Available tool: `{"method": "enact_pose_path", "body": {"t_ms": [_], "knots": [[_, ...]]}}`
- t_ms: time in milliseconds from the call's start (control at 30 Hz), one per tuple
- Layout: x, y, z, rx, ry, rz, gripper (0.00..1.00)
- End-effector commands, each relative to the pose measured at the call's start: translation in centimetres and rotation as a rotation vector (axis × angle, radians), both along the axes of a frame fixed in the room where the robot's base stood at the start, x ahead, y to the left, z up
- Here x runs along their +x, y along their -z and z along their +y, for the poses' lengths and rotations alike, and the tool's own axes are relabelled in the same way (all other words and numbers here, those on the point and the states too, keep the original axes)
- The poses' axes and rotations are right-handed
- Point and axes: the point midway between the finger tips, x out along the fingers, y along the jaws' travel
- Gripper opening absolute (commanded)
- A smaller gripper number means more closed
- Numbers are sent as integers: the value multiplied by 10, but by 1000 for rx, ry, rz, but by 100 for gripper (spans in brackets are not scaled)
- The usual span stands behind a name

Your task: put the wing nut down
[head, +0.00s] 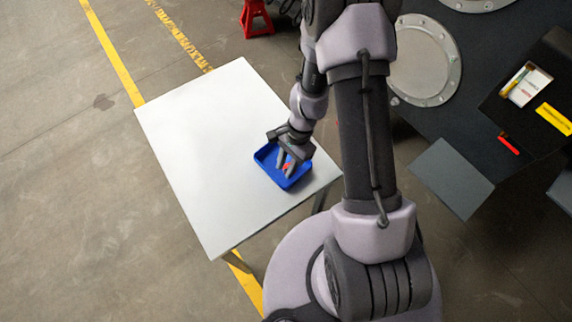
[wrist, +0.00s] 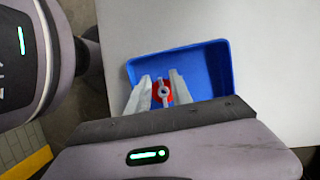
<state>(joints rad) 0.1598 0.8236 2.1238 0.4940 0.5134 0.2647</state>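A small grey wing nut (wrist: 164,92) with a ring-like middle shows between my fingers in the wrist view. A red round patch (wrist: 156,99) shows around and under it; I cannot tell whether it is part of the nut. Both are within the outline of a blue tray (wrist: 222,68). My gripper (wrist: 161,77) has its two pale fingers apart, one on each side of the nut, with red showing in the gaps. In the head view, my gripper (head: 287,169) reaches down into the blue tray (head: 298,183). Whether the nut rests on the tray floor is unclear.
The tray stands on a white table (head: 205,145), near its right edge; the rest of the tabletop is clear. The dark chassis (head: 440,115) lies to the right, beyond my arm. A red stand (head: 256,18) is on the floor at the back.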

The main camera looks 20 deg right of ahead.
Motion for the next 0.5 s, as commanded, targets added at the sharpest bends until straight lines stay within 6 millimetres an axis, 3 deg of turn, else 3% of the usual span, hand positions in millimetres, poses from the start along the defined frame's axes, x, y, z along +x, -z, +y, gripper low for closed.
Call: {"method": "enact_pose_path", "body": {"t_ms": [300,500], "knots": [[11,-83,-22,0,0,-5,26],[15,-113,-32,0,0,-2,26]]}}
